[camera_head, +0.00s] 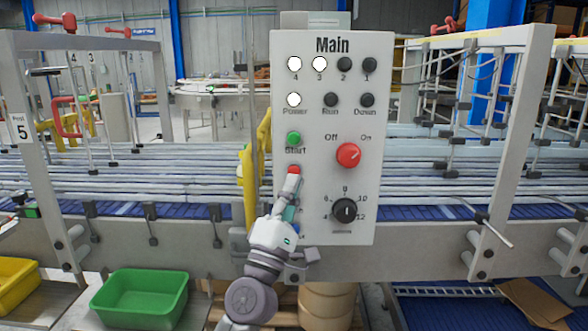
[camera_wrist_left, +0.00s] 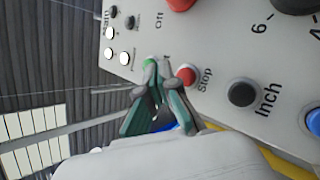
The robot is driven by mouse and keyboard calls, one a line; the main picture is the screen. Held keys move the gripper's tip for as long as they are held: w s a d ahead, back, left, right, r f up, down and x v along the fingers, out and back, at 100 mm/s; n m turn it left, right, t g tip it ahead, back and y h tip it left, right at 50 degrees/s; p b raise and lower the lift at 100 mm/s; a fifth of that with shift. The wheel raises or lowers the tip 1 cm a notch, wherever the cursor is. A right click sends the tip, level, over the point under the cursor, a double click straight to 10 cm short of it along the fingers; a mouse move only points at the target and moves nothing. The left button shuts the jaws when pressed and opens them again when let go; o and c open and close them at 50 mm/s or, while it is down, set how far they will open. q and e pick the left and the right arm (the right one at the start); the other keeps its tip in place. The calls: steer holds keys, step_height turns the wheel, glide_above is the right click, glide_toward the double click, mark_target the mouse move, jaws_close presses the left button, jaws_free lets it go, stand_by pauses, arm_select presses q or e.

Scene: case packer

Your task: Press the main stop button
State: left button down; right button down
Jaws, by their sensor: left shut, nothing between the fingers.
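The grey control panel (camera_head: 319,120) is headed "Main". Its red stop button (camera_head: 293,169) sits below the green start button (camera_head: 293,138). In the left wrist view the red button (camera_wrist_left: 186,75) is labelled "Stop", and the green button (camera_wrist_left: 151,62) is partly hidden behind the fingers. In the wrist view the fingertips (camera_wrist_left: 160,70) appear between the green and red buttons. I cannot tell whether they touch the panel. My right gripper is not in view.
The panel also carries a red Off/On knob (camera_head: 348,155), a black dial (camera_head: 344,209), a black "Inch" button (camera_wrist_left: 242,93) and a blue button (camera_wrist_left: 314,119). Lamps 4, 3 and Power are lit white. The conveyor (camera_head: 130,190) runs behind; a green bin (camera_head: 140,295) stands lower left.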

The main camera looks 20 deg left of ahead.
arm_select(q)
steer(key=s, duration=0.1)
steer(key=s+d+p, duration=0.1)
steer(key=s, duration=0.1)
stand_by(0.6)
